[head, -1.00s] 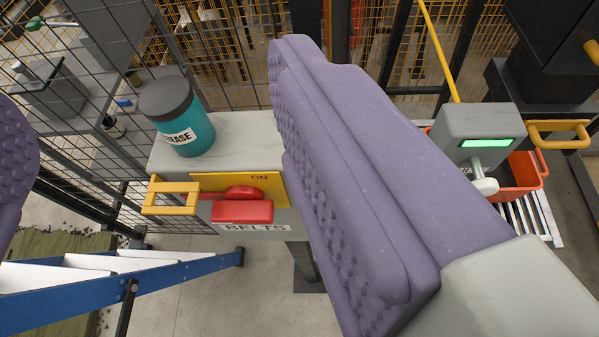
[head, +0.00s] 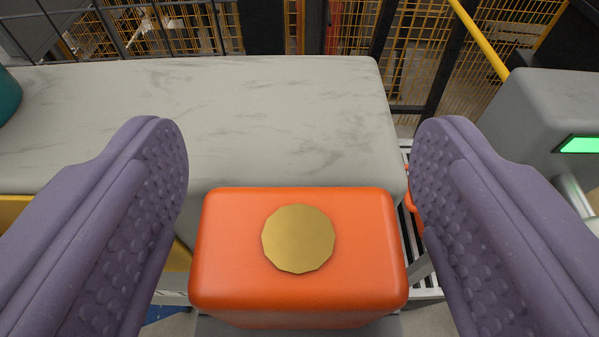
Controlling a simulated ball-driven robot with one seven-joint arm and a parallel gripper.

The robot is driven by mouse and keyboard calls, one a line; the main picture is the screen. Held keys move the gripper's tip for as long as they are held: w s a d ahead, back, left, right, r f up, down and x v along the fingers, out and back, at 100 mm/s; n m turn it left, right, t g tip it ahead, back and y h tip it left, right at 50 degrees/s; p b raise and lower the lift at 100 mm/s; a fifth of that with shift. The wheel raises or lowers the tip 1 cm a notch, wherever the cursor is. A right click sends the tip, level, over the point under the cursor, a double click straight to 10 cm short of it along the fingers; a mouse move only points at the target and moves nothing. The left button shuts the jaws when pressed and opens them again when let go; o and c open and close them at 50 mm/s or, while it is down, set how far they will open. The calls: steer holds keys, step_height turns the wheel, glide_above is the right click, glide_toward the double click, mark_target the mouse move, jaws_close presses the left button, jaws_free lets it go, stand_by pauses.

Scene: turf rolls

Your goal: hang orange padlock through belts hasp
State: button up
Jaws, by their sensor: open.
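The orange padlock (head: 230,240) shows as a rounded block with a round brass disc on its near face. No shackle shows. It stands in front of the grey cabinet, between the two purple fingers of my gripper (head: 299,225). My gripper is open, one finger to the left and one to the right of the padlock. Whether either finger touches it I cannot tell. The belts hasp cannot be made out now. Only parts of a yellow plate (head: 14,212) show at the left, mostly behind the left finger.
The grey marbled cabinet top (head: 250,110) is bare in the middle. A teal jar (head: 8,95) is cut off at the left edge. A grey box with a green display (head: 540,110) stands at the right. Wire fencing (head: 170,28) runs behind.

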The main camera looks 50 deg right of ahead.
steer(key=shift+w+d+f, duration=0.15)
steer(key=shift+w+d, duration=0.2)
steer(key=shift+d, duration=0.05)
steer(key=shift+a, duration=0.1)
steer(key=shift+c, duration=0.4)
